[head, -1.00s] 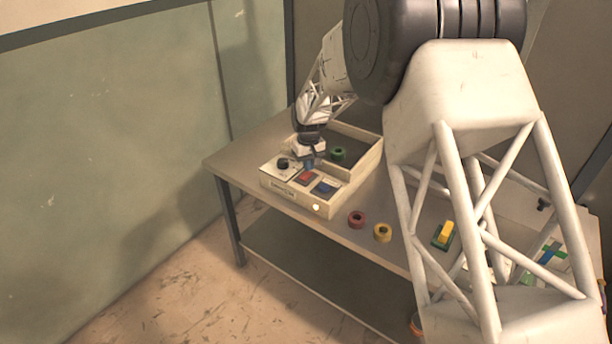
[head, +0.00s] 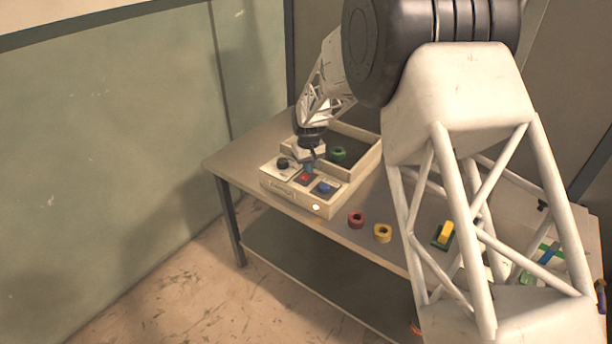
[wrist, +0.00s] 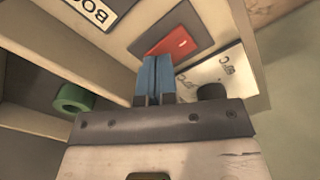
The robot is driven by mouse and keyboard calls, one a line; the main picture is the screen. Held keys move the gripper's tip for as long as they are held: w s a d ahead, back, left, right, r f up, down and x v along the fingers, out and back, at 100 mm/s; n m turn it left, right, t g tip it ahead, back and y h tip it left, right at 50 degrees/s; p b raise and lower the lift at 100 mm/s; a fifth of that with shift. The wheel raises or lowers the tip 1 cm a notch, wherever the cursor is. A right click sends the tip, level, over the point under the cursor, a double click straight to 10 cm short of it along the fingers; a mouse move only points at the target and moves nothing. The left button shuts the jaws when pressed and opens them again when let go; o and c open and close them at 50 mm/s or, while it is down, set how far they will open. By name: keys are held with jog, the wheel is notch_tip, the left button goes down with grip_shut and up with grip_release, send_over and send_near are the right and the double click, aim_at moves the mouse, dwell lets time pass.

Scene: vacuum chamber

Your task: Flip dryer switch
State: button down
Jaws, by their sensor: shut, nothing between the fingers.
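A cream control box (head: 276,189) stands at the left end of the table. Its front panel carries a red switch (head: 305,178) on a dark plate, between a black knob (head: 283,163) and a blue control (head: 324,187). No label identifies the dryer switch legibly. My gripper (head: 309,166) is shut and empty, pointing down just behind the red switch. In the wrist view, its blue fingers (wrist: 154,78) overlap the near edge of the dark plate, beside the red switch (wrist: 172,44). I cannot tell whether they touch it. The black knob (wrist: 211,92) is right of the fingers.
A green ring (head: 338,153) lies in the box's open compartment behind the panel. A red ring (head: 356,219), a yellow ring (head: 382,232) and a yellow-and-green block (head: 444,235) lie along the table (head: 232,161) to the right. A green wall stands left.

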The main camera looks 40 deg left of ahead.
jog(key=shift+f, duration=0.4)
dwell(0.3)
jog(key=shift+r, duration=3.5)
